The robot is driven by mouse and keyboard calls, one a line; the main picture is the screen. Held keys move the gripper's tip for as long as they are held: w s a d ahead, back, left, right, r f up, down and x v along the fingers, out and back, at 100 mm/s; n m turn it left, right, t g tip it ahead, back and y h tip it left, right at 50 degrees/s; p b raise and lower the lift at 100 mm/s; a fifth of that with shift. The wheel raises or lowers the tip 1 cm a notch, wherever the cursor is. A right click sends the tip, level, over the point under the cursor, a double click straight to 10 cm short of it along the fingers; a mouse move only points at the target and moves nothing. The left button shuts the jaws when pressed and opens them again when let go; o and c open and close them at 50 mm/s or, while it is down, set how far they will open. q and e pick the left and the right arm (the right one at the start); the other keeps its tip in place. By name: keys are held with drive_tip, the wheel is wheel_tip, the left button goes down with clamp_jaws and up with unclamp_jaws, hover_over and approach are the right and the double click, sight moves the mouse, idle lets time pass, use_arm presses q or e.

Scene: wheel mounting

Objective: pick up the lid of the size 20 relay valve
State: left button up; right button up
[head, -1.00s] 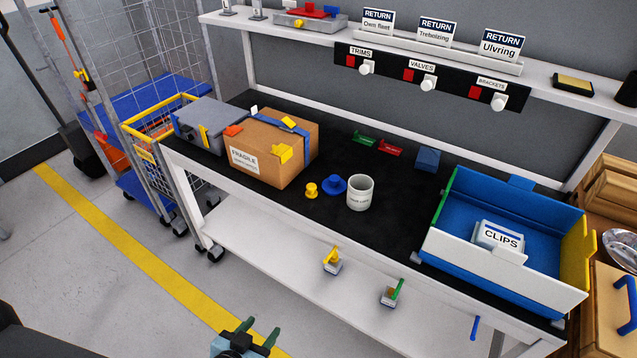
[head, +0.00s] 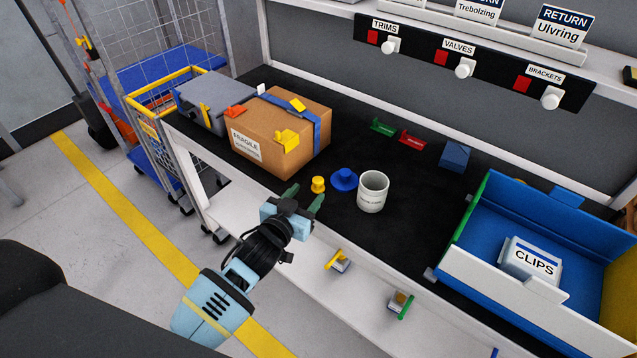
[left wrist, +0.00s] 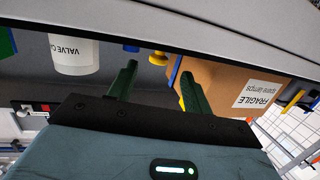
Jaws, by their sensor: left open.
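A small yellow flanged piece (head: 318,184) and a larger blue hat-shaped piece (head: 344,180) stand on the black bench top, left of a white mug (head: 373,191). No size marking is readable on either, so I cannot tell which one is the relay valve's lid. My left gripper (head: 305,196) is open and empty at the bench's front edge, close to the yellow piece. In the left wrist view, the yellow piece (left wrist: 158,58) and the blue piece (left wrist: 130,48) show beyond the open fingers (left wrist: 158,72), partly cut off by the bench edge. My right gripper is out of view.
A cardboard box marked FRAGILE (head: 285,125) stands left of the small pieces. A blue bin (head: 500,200) holding a CLIPS container (head: 530,262) is on the right. Small yellow and green-handled parts lie on the lower shelf (head: 365,275). The bench centre is mostly clear.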

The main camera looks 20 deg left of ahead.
sight(315, 185)
use_arm(q)
drive_tip(key=shift+x, duration=3.45)
drive_tip(key=c, duration=1)
